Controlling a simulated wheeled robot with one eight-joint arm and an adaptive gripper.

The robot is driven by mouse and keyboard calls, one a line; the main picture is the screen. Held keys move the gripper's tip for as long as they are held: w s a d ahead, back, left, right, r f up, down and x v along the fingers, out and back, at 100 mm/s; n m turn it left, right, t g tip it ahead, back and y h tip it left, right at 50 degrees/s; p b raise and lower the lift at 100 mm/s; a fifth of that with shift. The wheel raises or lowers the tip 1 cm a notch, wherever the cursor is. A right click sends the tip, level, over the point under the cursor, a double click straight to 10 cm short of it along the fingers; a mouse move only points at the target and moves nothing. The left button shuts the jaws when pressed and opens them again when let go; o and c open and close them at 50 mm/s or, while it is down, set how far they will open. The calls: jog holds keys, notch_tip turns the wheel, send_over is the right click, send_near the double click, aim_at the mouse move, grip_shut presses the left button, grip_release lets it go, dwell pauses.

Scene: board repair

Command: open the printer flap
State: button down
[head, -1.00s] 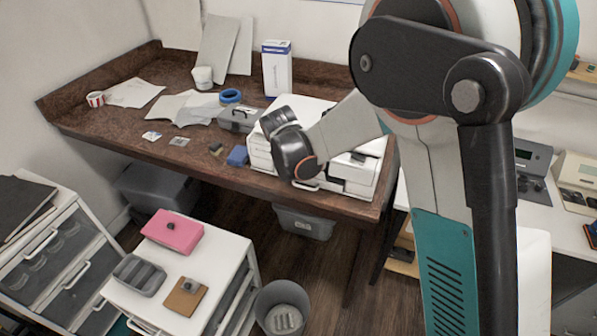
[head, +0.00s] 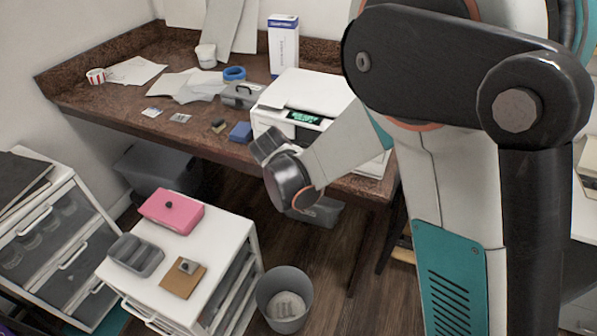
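The white printer (head: 305,93) stands on the brown desk at its front edge, in the middle of the head view. A small dark panel with green lit marks (head: 304,117) shows on its front upper part. My arm covers much of the printer's front and right side, so I cannot make out the flap or whether it is open. My arm's dark wrist joint is in front of the printer's lower front.
On the brown desk (head: 105,117), a blue block (head: 241,132), a grey case (head: 242,95) and blue tape (head: 234,73) lie left of the printer. A white drawer unit (head: 222,238) and a grey bin (head: 285,300) stand below. Wooden floor lies between.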

jog(key=shift+f, duration=0.4)
jog(key=shift+w, duration=0.1)
dwell(0.4)
